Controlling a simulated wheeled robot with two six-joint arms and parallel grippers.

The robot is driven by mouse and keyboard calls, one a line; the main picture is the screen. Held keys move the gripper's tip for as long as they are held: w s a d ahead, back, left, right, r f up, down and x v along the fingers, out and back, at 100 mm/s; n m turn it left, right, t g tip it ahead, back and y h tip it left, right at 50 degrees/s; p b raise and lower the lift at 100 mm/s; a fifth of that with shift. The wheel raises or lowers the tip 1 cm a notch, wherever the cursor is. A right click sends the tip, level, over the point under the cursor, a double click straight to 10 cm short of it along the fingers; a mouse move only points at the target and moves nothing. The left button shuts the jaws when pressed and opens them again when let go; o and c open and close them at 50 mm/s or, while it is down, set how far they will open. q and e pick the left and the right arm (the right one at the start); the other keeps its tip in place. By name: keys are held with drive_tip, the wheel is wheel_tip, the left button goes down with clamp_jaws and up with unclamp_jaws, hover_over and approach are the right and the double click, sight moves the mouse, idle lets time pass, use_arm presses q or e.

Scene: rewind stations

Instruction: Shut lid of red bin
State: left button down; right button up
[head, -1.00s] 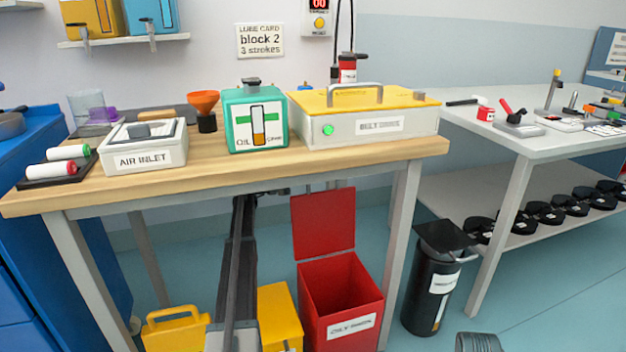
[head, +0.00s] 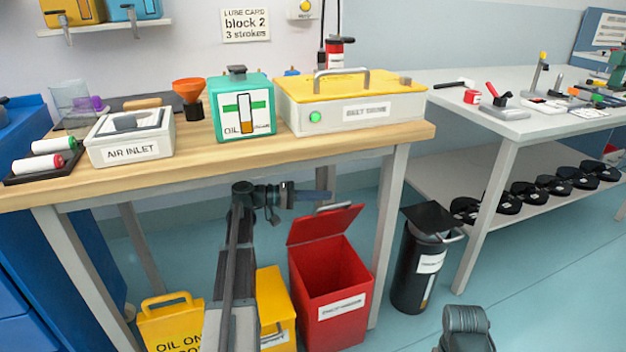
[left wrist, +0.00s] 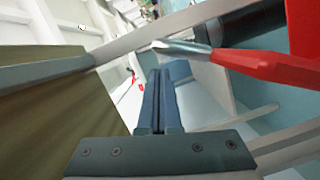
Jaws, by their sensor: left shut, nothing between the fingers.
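The red bin (head: 333,300) stands on the floor under the front edge of the wooden bench. A grey handle (head: 338,206) shows at the lid's far edge. My left gripper (head: 322,195) is shut and empty, just above the lid's top edge near the handle; contact cannot be told. In the left wrist view, the shut fingers (left wrist: 158,80) show left of the red lid (left wrist: 270,66) and its handle (left wrist: 180,47). My right gripper is not in view.
The wooden bench's front edge (head: 250,162) runs above my left gripper, with a leg (head: 390,230) right of the bin. Yellow containers (head: 277,300) stand left of the bin. A black can (head: 418,270) stands to its right. Open floor lies at front right.

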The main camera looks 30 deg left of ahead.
use_arm(q)
drive_tip(key=s+d+f+m+y+b, duration=0.1)
drive_tip(key=s+d+f+m+b, duration=0.2)
drive_tip(key=s+d+f+b, duration=0.2)
drive_tip(key=s+d+f+m+y+b, duration=0.1)
drive_tip(key=s+d+f+m+b, duration=0.3)
drive_tip(key=d+f+b, duration=0.3)
drive_tip(key=shift+s+f+b, duration=0.7)
drive_tip(key=shift+f+b, duration=0.05)
drive_tip(key=shift+f, duration=1.7)
drive_tip(key=shift+d+r, duration=0.1)
drive_tip(key=s+a+r+p, duration=0.6)
drive_tip(key=a, duration=0.1)
drive_tip(key=shift+s+a, duration=0.15)
drive_tip(key=shift+s, duration=0.15)
